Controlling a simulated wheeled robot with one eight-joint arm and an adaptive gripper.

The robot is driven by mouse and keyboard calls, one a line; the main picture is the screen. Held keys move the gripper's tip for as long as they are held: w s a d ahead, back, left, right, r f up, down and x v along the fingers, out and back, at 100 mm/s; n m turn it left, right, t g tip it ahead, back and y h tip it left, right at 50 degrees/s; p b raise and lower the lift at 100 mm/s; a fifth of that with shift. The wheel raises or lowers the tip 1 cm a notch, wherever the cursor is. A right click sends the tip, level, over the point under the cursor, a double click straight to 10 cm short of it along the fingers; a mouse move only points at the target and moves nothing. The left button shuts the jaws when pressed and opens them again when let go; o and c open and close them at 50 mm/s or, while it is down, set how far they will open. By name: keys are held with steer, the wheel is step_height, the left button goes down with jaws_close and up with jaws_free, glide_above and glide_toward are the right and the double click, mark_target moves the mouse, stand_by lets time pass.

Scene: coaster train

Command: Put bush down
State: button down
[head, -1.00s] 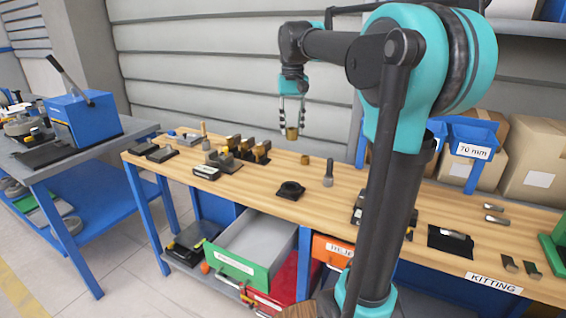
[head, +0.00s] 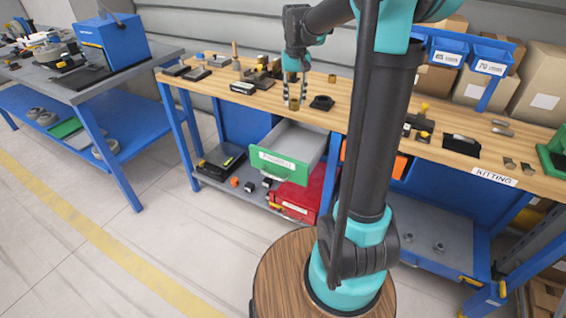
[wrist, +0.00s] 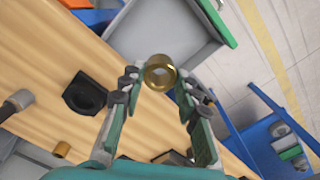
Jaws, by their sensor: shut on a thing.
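My gripper (head: 294,90) points down near the front edge of the workbench, above and beside the open drawer. It is shut on a brass bush (wrist: 160,72), a short ring with a hole through it. The bush also shows in the head view (head: 294,104), below the fingertips. In the wrist view the two fingers of my gripper (wrist: 157,82) grip it from both sides. A second small brass bush (wrist: 62,149) stands on the bench; it also shows in the head view (head: 332,77).
The drawer (head: 294,138) with a green front is open and looks empty. A black block with a round recess (wrist: 85,93) sits on the wooden bench (wrist: 45,60), near the held bush. Fixtures and blocks (head: 262,75) stand further left.

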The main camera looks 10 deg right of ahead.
step_height(320, 180, down, 20)
steer(key=shift+s+a+f, duration=0.15)
stand_by(0.4)
steer(key=shift+f, duration=0.1)
steer(key=c, duration=1.1)
jaws_free()
step_height(320, 180, up, 11)
steer(key=s+d+f+t, duration=0.1)
steer(key=s+f, duration=0.1)
steer(key=s, duration=0.6)
steer(key=s+d+f+t, duration=0.1)
steer(key=s+f, duration=0.1)
steer(key=s, duration=0.6)
steer(key=s+d+f+t, duration=0.1)
steer(key=s+f+t, duration=0.1)
steer(key=s, duration=0.6)
steer(key=shift+s+d, duration=0.15)
steer(key=shift+d, duration=0.2)
steer(key=shift+r, duration=0.1)
